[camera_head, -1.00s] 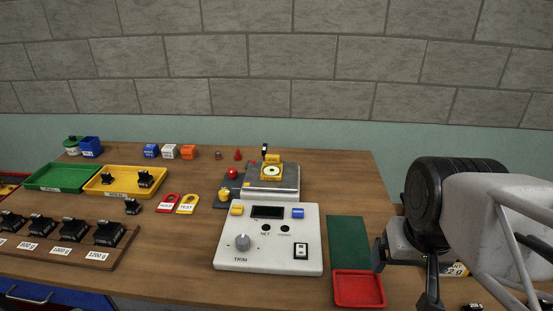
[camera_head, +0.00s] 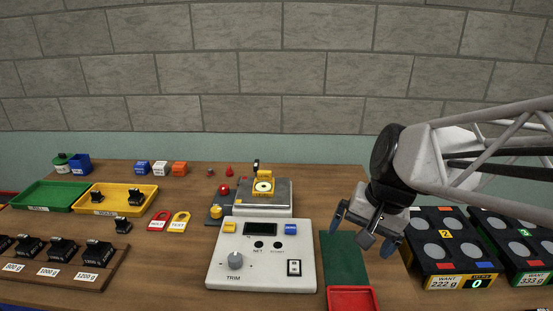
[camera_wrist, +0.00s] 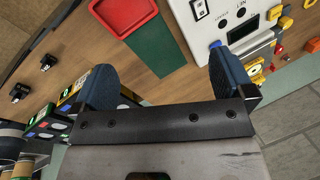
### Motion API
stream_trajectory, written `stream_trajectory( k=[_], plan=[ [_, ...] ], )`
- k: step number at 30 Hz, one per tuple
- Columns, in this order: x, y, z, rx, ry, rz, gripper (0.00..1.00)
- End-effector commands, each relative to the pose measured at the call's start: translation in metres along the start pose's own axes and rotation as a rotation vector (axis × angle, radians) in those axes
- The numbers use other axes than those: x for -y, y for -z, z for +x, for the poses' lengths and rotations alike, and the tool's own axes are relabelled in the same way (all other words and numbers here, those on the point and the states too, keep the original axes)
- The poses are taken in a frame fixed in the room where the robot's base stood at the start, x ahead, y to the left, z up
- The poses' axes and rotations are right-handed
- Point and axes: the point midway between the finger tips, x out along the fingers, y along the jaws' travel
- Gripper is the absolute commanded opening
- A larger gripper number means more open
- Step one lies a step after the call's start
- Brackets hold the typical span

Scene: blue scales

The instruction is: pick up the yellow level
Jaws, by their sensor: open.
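The yellow level (camera_head: 263,187), with a round pale vial, sits on the silver pan (camera_head: 278,195) of the scale at the back middle of the table. A small black-topped part stands at its rear. The level also shows in the wrist view (camera_wrist: 255,72), near the right edge. My gripper (camera_head: 363,232) is open and empty, its blue-padded fingers apart. It is to the right of the scale, above the table near the dark green mat (camera_head: 343,258). In the wrist view the gripper (camera_wrist: 163,72) has nothing between its fingers.
The white scale console (camera_head: 262,277) stands in front of the pan. A red tray (camera_head: 352,291) lies by the mat. Black boxes with grey discs (camera_head: 446,242) stand at right. Green (camera_head: 50,186) and yellow (camera_head: 102,209) trays and black weights (camera_head: 62,250) are at left.

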Motion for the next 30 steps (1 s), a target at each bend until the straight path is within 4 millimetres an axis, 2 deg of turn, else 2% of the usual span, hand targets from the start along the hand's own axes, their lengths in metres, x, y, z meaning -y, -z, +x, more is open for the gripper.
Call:
stream_trajectory(
  k=[17, 30],
  plan=[
    [0.093, 0.099, 0.038, 0.279, 0.223, 0.435, 1.0],
    [0.157, 0.181, 0.084, 0.515, 0.36, 0.761, 1.0]
  ],
)
